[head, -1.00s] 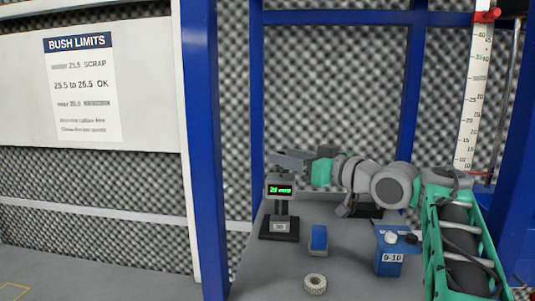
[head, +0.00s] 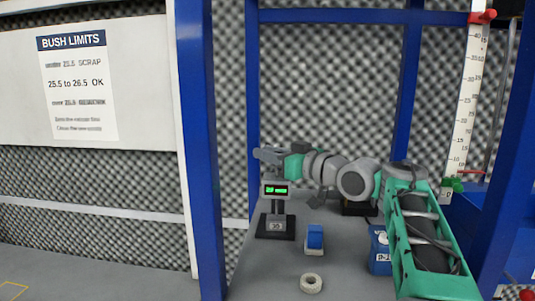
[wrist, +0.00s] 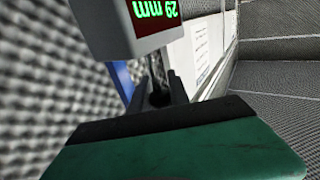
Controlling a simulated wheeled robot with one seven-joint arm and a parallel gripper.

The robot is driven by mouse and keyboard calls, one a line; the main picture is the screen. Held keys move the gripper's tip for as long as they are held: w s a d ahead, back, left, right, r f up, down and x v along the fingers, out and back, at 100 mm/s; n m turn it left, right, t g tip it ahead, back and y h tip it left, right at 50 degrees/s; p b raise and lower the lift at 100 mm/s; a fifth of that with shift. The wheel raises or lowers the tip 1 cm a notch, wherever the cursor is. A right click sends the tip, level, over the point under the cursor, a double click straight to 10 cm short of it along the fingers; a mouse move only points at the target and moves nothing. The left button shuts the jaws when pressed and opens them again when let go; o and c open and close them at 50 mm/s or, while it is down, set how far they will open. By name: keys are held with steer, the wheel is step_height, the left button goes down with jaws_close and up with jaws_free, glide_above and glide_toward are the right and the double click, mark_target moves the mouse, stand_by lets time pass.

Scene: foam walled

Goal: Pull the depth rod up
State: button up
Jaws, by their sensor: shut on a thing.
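The depth gauge is a grey box with a green digital display (head: 275,189) on a dark post above a black base marked 30. In the wrist view its display (wrist: 154,12) appears upside down and seems to read 29 mm. My gripper (head: 266,154) is at the top of the gauge, reaching in from the right. In the wrist view my gripper (wrist: 160,90) is shut, with a dark round piece, apparently the depth rod (wrist: 159,97), between its fingers. Most of the rod is hidden by the gripper and the gauge box.
On the grey bench (head: 260,280) are a blue block (head: 315,236), a pale ring (head: 311,283) and a blue box (head: 379,254) partly behind my arm. Blue posts (head: 200,150) frame the bench. A tall ruler (head: 469,100) stands at right. A limits sign (head: 76,85) hangs left.

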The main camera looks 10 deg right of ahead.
jaws_close()
stand_by(0.8)
